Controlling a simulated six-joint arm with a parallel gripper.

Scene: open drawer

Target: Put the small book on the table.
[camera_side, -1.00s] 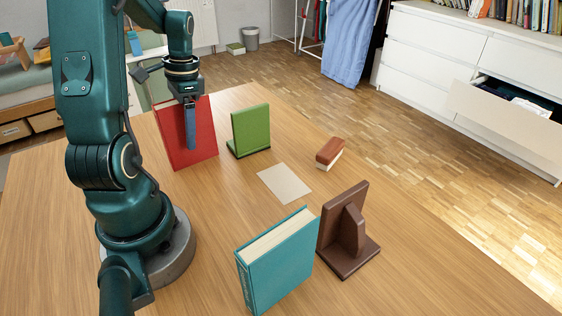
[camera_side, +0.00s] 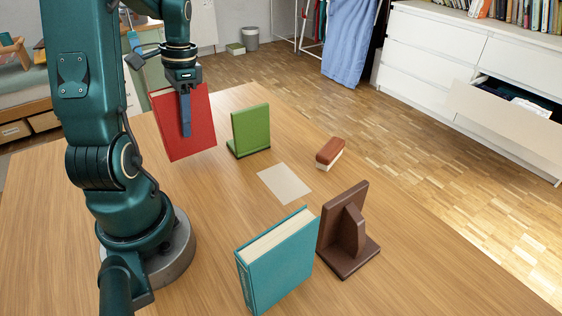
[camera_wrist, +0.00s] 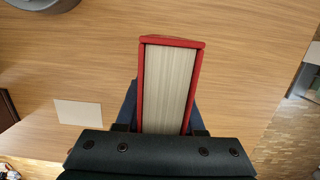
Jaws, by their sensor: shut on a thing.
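A red book (camera_side: 200,122) hangs upright, slightly tilted, from my gripper (camera_side: 186,134), which is shut on its upper part. One blue finger lies flat on its cover. Its lower edge appears a little above the wooden table (camera_side: 90,210). In the wrist view the red book (camera_wrist: 168,90) shows its pale page edge and red covers between the two fingers (camera_wrist: 163,115). A larger-looking teal book (camera_side: 282,268) stands upright at the front of the table, leaning near a brown bookend (camera_side: 345,240).
A green bookend (camera_side: 252,128) stands just right of the red book. A beige flat patch (camera_side: 284,184) lies mid-table, and a red-brown brush-like block (camera_side: 330,152) lies beyond it. The table's left part is bare. A white dresser (camera_side: 450,70) has an open drawer.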

